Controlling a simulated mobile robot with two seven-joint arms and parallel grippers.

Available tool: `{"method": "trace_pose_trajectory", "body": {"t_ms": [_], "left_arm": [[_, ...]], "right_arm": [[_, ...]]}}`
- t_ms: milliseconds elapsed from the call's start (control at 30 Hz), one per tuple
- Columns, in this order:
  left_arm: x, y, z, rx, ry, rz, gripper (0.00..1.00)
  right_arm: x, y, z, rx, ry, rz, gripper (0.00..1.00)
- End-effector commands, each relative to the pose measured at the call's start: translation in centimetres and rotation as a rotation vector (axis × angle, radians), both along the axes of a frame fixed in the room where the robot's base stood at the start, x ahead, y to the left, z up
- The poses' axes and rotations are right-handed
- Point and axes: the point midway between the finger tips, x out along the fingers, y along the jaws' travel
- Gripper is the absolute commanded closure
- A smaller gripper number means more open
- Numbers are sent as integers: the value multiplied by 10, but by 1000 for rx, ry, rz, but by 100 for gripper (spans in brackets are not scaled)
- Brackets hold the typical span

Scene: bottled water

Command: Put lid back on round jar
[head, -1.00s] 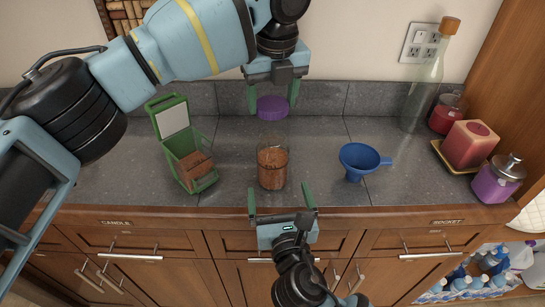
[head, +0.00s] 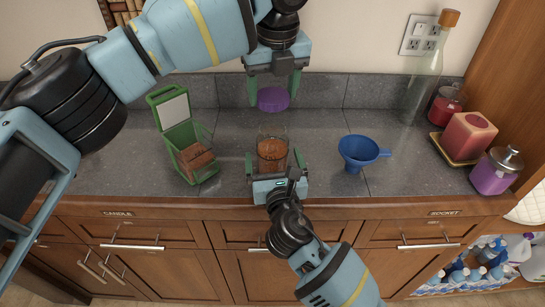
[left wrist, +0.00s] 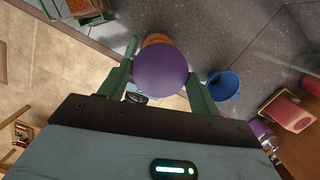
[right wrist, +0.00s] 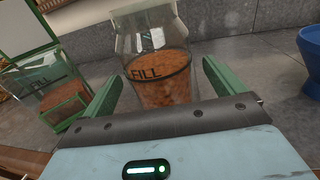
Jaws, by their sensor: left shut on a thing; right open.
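The round glass jar (head: 272,153) stands upright and open on the counter, part filled with brown grains. In the right wrist view the jar (right wrist: 158,70) shows a "FILL" line near the top of the grains. The purple lid (head: 273,98) is held above and behind the jar by my left gripper (head: 273,92), which is shut on it. The lid also shows between the fingers in the left wrist view (left wrist: 160,76). My right gripper (head: 275,168) is open, low at the jar's front, with its fingers on either side of the jar; I cannot tell if they touch it.
A green-framed box (head: 192,152) with its lid up and brown grains inside stands left of the jar. A blue funnel (head: 358,152) stands to the right. Candles (head: 468,136), a purple jar (head: 495,171) and a tall bottle (head: 422,85) are farther right.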

Motion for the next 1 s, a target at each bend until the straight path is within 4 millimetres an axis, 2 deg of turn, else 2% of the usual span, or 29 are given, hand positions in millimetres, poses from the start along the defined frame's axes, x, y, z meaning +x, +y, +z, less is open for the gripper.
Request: {"method": "trace_pose_trajectory", "body": {"t_ms": [100,300,667,767,1000], "left_arm": [[0,0,0,0,0,0,58],[0,0,0,0,0,0,58],[0,0,0,0,0,0,58],[0,0,0,0,0,0,58],[0,0,0,0,0,0,58]], "right_arm": [[16,3,0,0,0,0,5],[32,4,0,0,0,0,5],[35,5,0,1,0,1,5],[35,5,0,1,0,1,16],[34,5,0,1,0,1,47]]}}
